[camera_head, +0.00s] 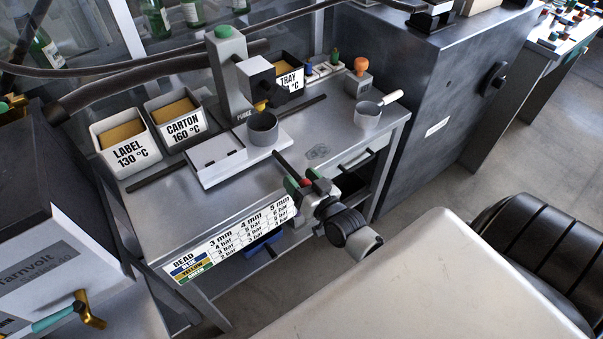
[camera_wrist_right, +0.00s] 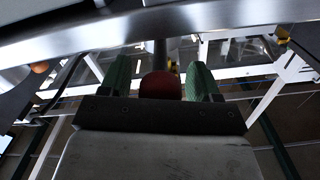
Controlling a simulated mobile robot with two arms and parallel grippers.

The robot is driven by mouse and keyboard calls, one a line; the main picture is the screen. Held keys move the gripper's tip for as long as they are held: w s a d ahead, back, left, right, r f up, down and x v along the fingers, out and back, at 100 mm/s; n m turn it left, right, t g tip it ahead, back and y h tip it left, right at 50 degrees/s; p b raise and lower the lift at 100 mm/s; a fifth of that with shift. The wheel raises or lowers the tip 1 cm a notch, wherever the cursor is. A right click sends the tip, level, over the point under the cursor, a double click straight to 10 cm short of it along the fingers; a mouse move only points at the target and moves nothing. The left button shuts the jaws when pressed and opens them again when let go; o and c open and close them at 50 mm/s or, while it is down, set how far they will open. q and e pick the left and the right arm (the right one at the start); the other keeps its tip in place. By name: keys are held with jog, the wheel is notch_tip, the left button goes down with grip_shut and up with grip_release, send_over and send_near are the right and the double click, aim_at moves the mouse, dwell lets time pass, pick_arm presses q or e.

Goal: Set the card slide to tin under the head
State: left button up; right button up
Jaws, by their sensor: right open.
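The white card slide (camera_head: 238,166) lies on the steel bench below the grey head (camera_head: 257,80). A dark rod (camera_head: 286,163) runs from the slide's right side toward the bench front. My right gripper (camera_head: 305,187) is at the rod's front end. In the right wrist view, its green fingers stand apart on either side of a red knob (camera_wrist_right: 160,86); contact is unclear. My left gripper is not visible.
White bins marked LABEL (camera_head: 126,159) and CARTON (camera_head: 183,133) stand at the left back, with a TRAY bin (camera_head: 292,84) behind the head. A grey pot (camera_head: 367,116) with a white handle stands right. A bead chart (camera_head: 233,240) is on the bench front.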

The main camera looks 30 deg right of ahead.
jog(key=s+b, duration=0.1)
jog(key=s, duration=0.9)
jog(key=shift+s+d, duration=0.2)
jog(key=shift+s, duration=0.2)
jog(key=s+a+f+n+g, duration=0.1)
jog(key=s+f+g, duration=0.3)
jog(key=f, duration=0.9)
jog(key=s+a+f+n+g, duration=0.1)
jog(key=s+f+g, duration=0.25)
jog(key=f, duration=0.85)
jog(key=s+a+f+n+g, duration=0.1)
jog(key=s+f+g, duration=0.3)
jog(key=s+f, duration=0.4)
jog(key=s+a+f+n+g, duration=0.2)
jog(key=s+f+g, duration=0.3)
jog(key=s+f, duration=0.4)
jog(key=s+a, duration=0.1)
jog(key=s, duration=0.3)
jog(key=shift+s+h, duration=0.25)
jog(key=shift+h, duration=0.05)
jog(key=shift+g, duration=0.25)
jog(key=shift+c, duration=0.4)
